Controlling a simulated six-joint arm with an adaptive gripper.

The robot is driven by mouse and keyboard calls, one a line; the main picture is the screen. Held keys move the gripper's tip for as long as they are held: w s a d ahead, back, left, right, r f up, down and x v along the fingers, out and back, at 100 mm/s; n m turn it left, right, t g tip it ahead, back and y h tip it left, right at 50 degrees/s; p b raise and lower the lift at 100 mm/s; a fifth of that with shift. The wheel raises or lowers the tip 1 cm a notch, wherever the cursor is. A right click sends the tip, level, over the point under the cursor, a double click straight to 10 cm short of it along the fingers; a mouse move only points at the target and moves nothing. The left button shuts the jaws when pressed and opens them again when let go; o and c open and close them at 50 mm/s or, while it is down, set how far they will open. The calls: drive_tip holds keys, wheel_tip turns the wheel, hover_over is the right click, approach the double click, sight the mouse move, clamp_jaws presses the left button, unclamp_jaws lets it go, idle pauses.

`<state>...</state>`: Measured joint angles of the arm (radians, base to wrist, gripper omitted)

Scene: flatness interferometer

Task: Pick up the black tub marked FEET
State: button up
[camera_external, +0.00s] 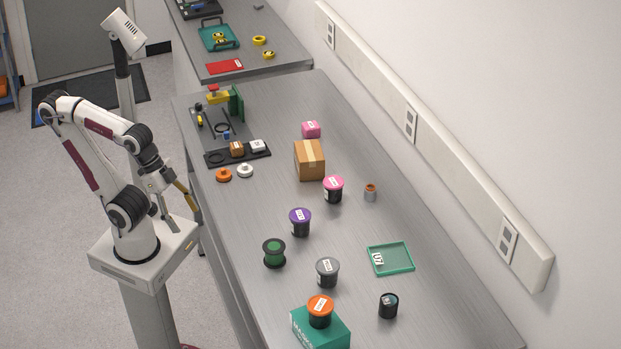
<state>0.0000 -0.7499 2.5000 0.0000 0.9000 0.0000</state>
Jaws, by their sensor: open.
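Several black tubs with coloured lids stand on the grey bench: one with a pink lid (333,189), one with a purple lid (300,222), one with a grey lid (327,272) and one with an orange lid (320,311). The orange-lidded tub sits on a teal box (318,334). The lids carry white labels too small to read, so I cannot tell which tub is marked FEET. My gripper (180,202) is open and empty beside the bench's left edge, apart from all the tubs.
A green spool (274,253) stands left of the grey-lidded tub. A cardboard box (309,160) stands behind the pink-lidded tub. A black fixture (258,151) occupies the back left.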

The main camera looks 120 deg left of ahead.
idle(0.7)
drive_tip(key=n+g, duration=0.1)
drive_tip(key=n, duration=2.5)
hover_over(296, 213)
drive_tip(key=s+d, duration=0.4)
drive_tip(key=d, duration=0.6)
wheel_tip(296, 213, down, 4)
drive_tip(key=a+f+n, duration=0.2)
drive_tip(key=a+n, duration=0.1)
drive_tip(key=w+a+f+n, duration=0.1)
drive_tip(key=a+n, duration=0.2)
drive_tip(key=a, duration=0.1)
drive_tip(key=w+a+f+n, duration=0.1)
drive_tip(key=a+f+n, duration=0.1)
drive_tip(key=a+n, duration=0.1)
drive_tip(key=shift+w+a+f, duration=0.15)
drive_tip(key=shift+a+f, duration=0.05)
drive_tip(key=shift+f, duration=0.15)
drive_tip(key=shift+x, duration=1.3)
